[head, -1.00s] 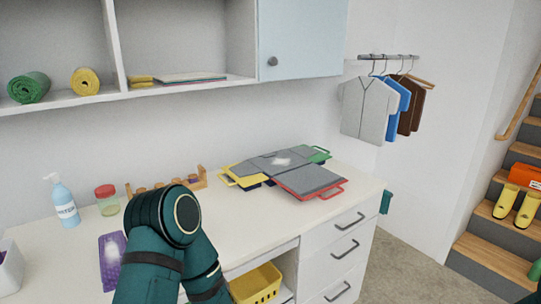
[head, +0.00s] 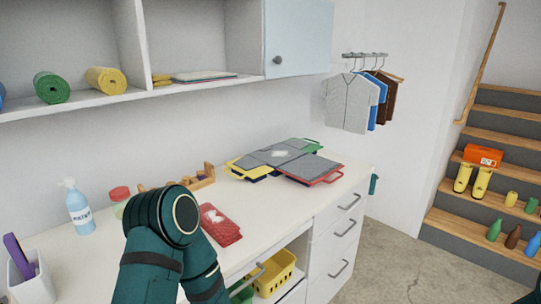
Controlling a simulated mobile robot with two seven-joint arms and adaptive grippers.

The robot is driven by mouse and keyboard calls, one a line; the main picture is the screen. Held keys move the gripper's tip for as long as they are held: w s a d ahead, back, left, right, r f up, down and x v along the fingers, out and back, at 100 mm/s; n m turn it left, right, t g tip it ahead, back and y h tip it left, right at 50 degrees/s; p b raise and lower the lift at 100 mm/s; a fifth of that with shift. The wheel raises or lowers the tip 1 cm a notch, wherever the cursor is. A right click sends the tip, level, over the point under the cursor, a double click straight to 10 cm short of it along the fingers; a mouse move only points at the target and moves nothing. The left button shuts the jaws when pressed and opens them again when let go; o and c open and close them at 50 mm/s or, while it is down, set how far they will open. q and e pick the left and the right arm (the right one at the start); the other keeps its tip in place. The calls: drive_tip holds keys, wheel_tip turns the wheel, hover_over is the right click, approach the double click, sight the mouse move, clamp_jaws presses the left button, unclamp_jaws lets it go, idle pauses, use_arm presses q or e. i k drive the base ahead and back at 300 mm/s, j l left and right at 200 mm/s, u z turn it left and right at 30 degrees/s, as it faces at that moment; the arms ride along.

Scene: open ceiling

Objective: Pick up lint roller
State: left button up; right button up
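I cannot make out a lint roller for certain. A purple upright object (head: 17,256) stands in a white holder (head: 38,284) at the counter's left edge; I cannot tell what it is. One of my dark green arms rises in the lower middle of the head view and covers part of the counter. Neither gripper shows in the view, so their state is hidden.
A yellow basket (head: 276,277) sits below. Stairs (head: 480,216) holding bottles and boots stand right; open floor (head: 410,262) lies between.

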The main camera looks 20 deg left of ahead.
sight(28, 272)
drive_tip(key=k+j, duration=0.4)
drive_tip(key=j, duration=0.15)
drive_tip(key=k+j+z, duration=0.1)
drive_tip(key=k+j, duration=0.25)
drive_tip(key=j, duration=0.2)
drive_tip(key=k+j, duration=0.4)
drive_tip(key=j, duration=0.15)
drive_tip(key=z, duration=0.05)
